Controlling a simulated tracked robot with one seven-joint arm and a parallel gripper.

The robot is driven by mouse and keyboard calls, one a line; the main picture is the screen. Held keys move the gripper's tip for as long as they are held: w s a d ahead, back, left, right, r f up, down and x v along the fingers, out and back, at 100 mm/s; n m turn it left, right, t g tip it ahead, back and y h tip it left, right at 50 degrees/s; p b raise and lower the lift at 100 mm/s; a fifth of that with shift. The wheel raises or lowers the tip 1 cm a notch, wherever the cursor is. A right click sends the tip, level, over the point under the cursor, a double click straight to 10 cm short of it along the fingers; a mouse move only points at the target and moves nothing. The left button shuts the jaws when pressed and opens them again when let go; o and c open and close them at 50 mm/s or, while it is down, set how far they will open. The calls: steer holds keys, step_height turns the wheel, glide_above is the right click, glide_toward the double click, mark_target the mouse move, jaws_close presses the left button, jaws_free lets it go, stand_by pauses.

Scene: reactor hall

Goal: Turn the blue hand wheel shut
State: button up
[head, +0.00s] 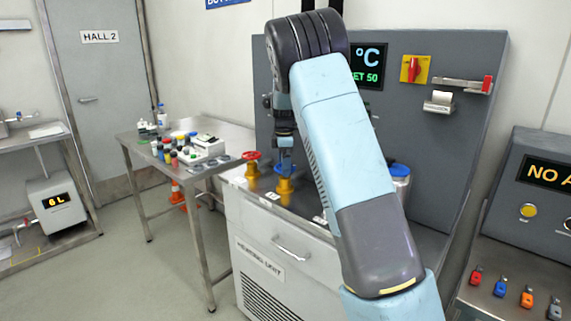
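The blue hand wheel (287,171) sits on a brass valve body (285,186) on top of the heating unit (272,245). It is small and partly hidden by my gripper (285,159). My gripper points straight down, with its fingertips at the wheel. The view is too small to tell whether the fingers are open, shut or touching it. A red hand wheel (251,156) on a similar brass valve stands just to the left. My arm crosses the middle of the view and hides part of the unit's top.
A blue-lidded container (399,175) stands right of my arm. The back panel (450,130) carries a display (368,66) reading SET 50, a red switch (414,69) and a red-ended lever (487,85). A steel table (135,146) with bottles is at left.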

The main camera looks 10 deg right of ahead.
steer(key=shift+r, duration=0.1)
steer(key=c, duration=0.7)
steer(key=shift+d, duration=0.1)
steer(key=shift+c, duration=0.4)
steer(key=shift+m, duration=0.3)
